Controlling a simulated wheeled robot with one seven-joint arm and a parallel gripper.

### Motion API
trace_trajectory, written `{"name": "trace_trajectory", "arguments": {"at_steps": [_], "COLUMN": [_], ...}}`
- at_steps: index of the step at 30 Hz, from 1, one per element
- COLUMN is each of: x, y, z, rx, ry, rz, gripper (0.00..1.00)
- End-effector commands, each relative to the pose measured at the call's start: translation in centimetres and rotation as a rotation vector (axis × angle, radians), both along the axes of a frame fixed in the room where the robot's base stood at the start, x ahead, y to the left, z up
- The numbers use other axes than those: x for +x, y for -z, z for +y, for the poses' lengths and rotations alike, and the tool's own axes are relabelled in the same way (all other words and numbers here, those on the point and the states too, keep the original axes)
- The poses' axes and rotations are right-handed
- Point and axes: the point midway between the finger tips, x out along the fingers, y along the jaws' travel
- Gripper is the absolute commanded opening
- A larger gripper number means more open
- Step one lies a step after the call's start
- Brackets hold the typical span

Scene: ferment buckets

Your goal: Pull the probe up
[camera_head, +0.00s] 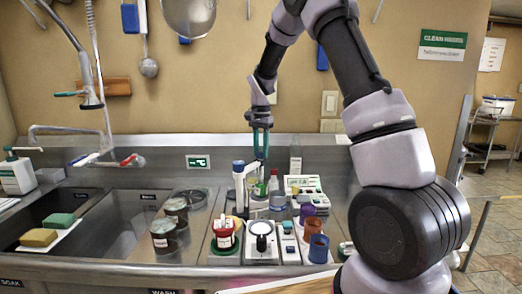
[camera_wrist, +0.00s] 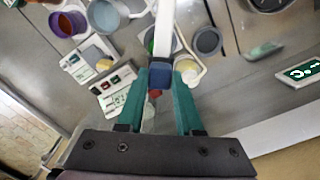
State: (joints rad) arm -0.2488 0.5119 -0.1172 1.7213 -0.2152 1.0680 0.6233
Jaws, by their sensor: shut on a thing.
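My gripper (camera_head: 260,152) points down over the bench in the head view, its teal fingers shut on the top of the probe. In the wrist view the two fingers (camera_wrist: 159,78) flank a dark blue block with a white bar running up the picture from it. The probe's body is mostly hidden by the fingers, and its lower end is too small to make out. A white post with a blue top (camera_head: 238,167) stands just left of the gripper. The meter with a white case (camera_head: 304,192) sits to the right, behind the cups.
A red cup (camera_head: 224,236), a purple cup (camera_head: 307,228) and a blue cup (camera_head: 318,248) stand near the front. Dark jars (camera_head: 163,235) and a sink with sponges (camera_head: 38,237) lie to the left. The wall is close behind my gripper.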

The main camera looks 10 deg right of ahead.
Motion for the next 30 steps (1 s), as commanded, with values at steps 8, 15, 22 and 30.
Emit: {"name": "trace_trajectory", "arguments": {"at_steps": [8, 15, 22, 30], "x": [0.0, 0.0, 0.1, 0.1], "y": [0.0, 0.0, -0.8, -5.5], "z": [0.0, 0.0, 0.0, 0.1], "rx": [0.001, 0.001, 0.001, 0.002], "ry": [0.000, 0.000, 0.000, -0.001], "rz": [-0.001, -0.001, -0.002, -0.004], "gripper": [0.00, 0.00, 0.00, 0.00]}}
